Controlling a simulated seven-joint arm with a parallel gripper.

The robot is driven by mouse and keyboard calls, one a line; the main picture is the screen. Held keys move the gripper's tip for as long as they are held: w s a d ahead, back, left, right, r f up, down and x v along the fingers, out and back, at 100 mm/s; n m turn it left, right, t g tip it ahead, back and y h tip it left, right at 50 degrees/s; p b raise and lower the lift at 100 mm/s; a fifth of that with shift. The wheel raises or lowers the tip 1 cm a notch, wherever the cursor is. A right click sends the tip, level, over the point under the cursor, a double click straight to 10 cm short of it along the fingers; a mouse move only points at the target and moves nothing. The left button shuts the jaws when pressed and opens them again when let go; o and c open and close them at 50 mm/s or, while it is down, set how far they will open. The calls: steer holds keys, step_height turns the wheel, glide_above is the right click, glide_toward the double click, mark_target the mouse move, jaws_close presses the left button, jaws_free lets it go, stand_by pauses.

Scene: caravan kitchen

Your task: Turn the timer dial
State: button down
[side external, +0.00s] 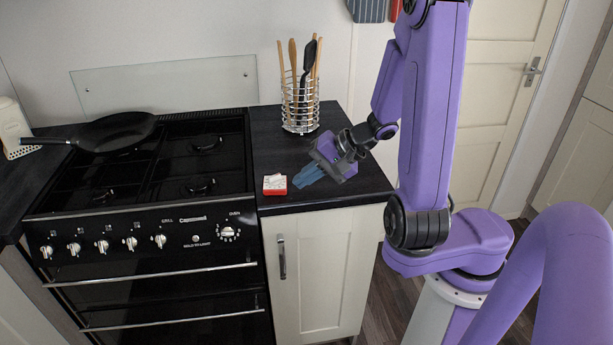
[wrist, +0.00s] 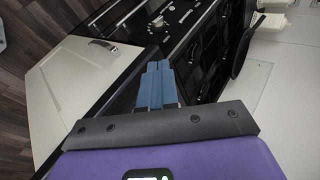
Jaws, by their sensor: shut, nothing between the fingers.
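A small red box with a white top (side external: 275,184), which looks like the timer, sits on the black counter (side external: 330,200) beside the cooker's right edge. The details of its dial are too small to make out. My gripper (side external: 299,181) is low over the counter, just right of the red box, with its blue fingers angled down and left towards it. The fingers are shut and empty. A narrow gap seems to lie between fingertips and box. In the wrist view my shut fingers (wrist: 158,66) point up the picture; I cannot surely pick out the timer there.
The black cooker (side external: 150,215) with a row of front knobs stands to the left, with a frying pan (side external: 117,131) on its back left. A wire utensil holder (side external: 300,112) stands behind my gripper. The counter's front and right edges are close.

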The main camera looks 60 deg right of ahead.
steer(key=c, duration=1.4)
jaws_free()
steer(key=o, duration=0.5)
steer(key=shift+a+f, duration=0.1)
steer(key=shift+o, duration=1)
steer(key=w+a+f+g+h, duration=0.1)
steer(key=a+f+g, duration=0.2)
steer(key=f, duration=0.5)
steer(key=shift+w+a+f+m+g, duration=0.3)
steer(key=shift+w+a+f+g, duration=0.1)
steer(key=shift+g, duration=0.5)
steer(key=s+f+g+h, duration=0.3)
steer(key=f+h, duration=0.1)
steer(key=f, duration=0.3)
steer(key=n+t+h, duration=0.6)
steer(key=n+t, duration=0.3)
steer(key=t, duration=0.8)
glide_toward(275, 177)
steer(key=x, duration=0.9)
steer(key=shift+s, duration=0.1)
